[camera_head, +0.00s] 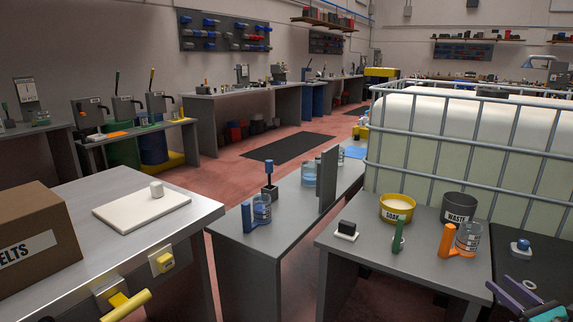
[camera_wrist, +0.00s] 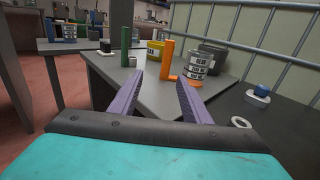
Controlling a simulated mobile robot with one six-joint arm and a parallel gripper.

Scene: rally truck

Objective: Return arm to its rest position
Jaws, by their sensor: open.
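My gripper (camera_head: 500,284) shows at the lower right corner of the head view, its purple fingers over the dark surface beside the grey table. In the wrist view, my gripper (camera_wrist: 160,82) has its two fingers spread apart, with nothing between them. They point toward the grey table (camera_wrist: 128,88), where an orange upright handle (camera_wrist: 167,60) stands beside a banded clear beaker (camera_wrist: 197,66). My arm is mostly out of the head view, so its full pose cannot be told.
A yellow tub (camera_head: 397,208), a dark WASTE tub (camera_head: 459,208) and a green upright piece (camera_head: 398,237) stand on the near table. A caged white tank (camera_head: 440,130) rises behind. A blue-knobbed white piece (camera_head: 520,248) sits right. Red floor shows at left.

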